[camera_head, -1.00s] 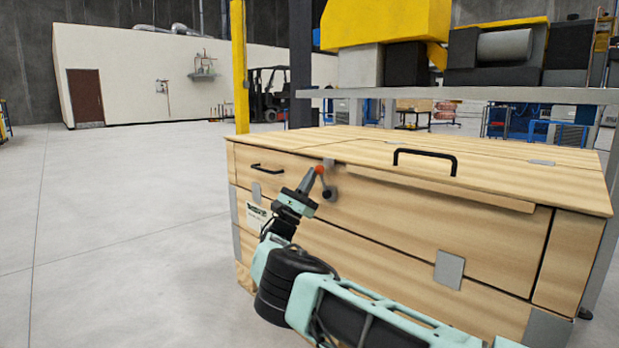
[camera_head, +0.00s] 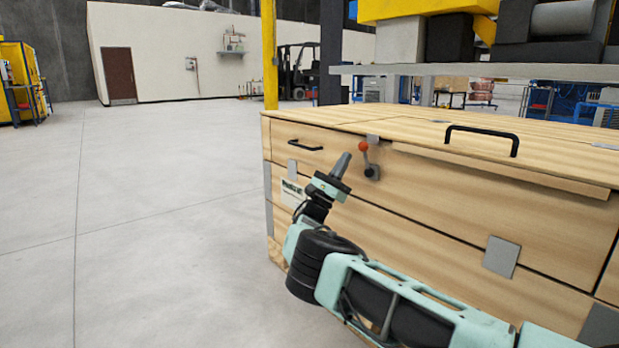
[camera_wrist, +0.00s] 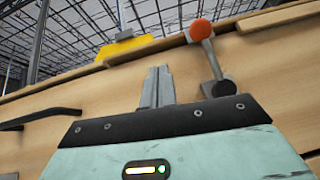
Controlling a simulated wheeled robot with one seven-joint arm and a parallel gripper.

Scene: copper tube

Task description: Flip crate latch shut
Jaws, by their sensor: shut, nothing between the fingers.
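The wooden crate (camera_head: 430,205) fills the right half of the head view, its lid lying flat on top. The latch (camera_head: 367,160) is a short metal lever with a red-orange ball knob on the crate's front, just below the lid edge. The lever points up, with its dark pivot below the knob. It also shows in the wrist view (camera_wrist: 207,55), to the right of the fingers. My gripper (camera_head: 342,163) is shut and empty, its fingers pointing up to the left of the latch. In the wrist view my gripper (camera_wrist: 158,84) is apart from the lever.
A black handle (camera_head: 305,145) is on the crate's front at left, and another (camera_head: 483,138) stands on the lid. Metal plates sit on the front. A yellow post (camera_head: 269,55) rises behind the crate. The floor at left is clear.

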